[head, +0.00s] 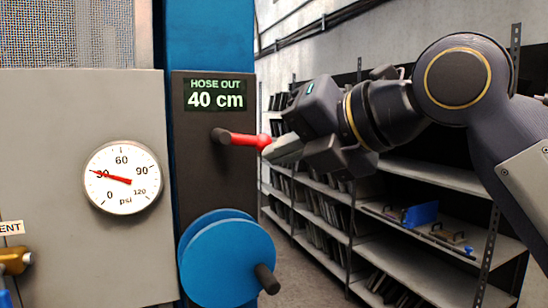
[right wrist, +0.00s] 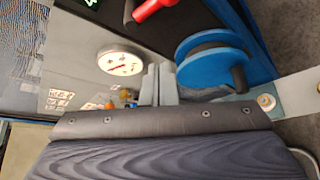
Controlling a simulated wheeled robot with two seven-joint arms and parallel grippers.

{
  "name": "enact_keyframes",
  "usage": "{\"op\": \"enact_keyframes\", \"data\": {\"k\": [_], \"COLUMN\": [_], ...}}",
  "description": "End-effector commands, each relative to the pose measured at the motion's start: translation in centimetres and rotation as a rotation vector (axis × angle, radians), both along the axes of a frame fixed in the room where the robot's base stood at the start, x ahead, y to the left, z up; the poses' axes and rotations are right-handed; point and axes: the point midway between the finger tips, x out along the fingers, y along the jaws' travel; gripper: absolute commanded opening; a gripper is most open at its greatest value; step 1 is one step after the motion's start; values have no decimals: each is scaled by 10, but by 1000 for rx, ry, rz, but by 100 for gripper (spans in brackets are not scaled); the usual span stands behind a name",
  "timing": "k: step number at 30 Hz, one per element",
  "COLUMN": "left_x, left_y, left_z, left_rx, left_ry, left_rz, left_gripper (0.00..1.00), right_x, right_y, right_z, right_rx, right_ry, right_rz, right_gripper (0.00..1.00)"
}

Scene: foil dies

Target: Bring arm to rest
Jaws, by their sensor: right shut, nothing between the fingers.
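My right gripper (head: 270,152) is shut and empty, its arm coming in from the right in the head view. Its fingertips appear beside the red end of a lever (head: 243,139) on the dark panel. In the right wrist view, the shut fingers (right wrist: 160,85) stand apart from the red lever (right wrist: 150,8), which is at the top edge. My left gripper is in neither view.
The dark panel (head: 205,177) has a display (head: 215,96) reading "HOSE OUT 40 cm". Below is a blue reel (head: 222,258) with a dark handle (head: 267,279) sticking out. A gauge (head: 122,178) reads about 30 psi. Shelves (head: 440,175) stand behind my right arm.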

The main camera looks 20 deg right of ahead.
Motion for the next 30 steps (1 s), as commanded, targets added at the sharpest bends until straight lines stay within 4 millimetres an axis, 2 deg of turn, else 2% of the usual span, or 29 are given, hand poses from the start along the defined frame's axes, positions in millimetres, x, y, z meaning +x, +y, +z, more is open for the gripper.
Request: {"op": "enact_keyframes", "data": {"k": [14, 17, 20, 23, 26, 30], "left_x": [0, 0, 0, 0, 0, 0], "left_y": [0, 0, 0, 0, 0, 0], "left_z": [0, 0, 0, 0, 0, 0], "left_rx": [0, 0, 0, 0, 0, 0], "left_ry": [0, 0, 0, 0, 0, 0], "left_rz": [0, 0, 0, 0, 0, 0], "left_gripper": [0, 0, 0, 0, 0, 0], "right_x": [-1, 0, 1, -1, -8, -33], "right_y": [0, -2, -6, -16, -29, -43], "right_z": [0, -9, -39, -93, -160, -259], "right_rx": [1, 33, 148, 358, 632, 1041], "right_ry": [0, 34, 140, 320, 526, 787], "right_rz": [0, -24, -108, -270, -493, -855], "right_gripper": [0, 0, 0, 0, 0, 0]}}
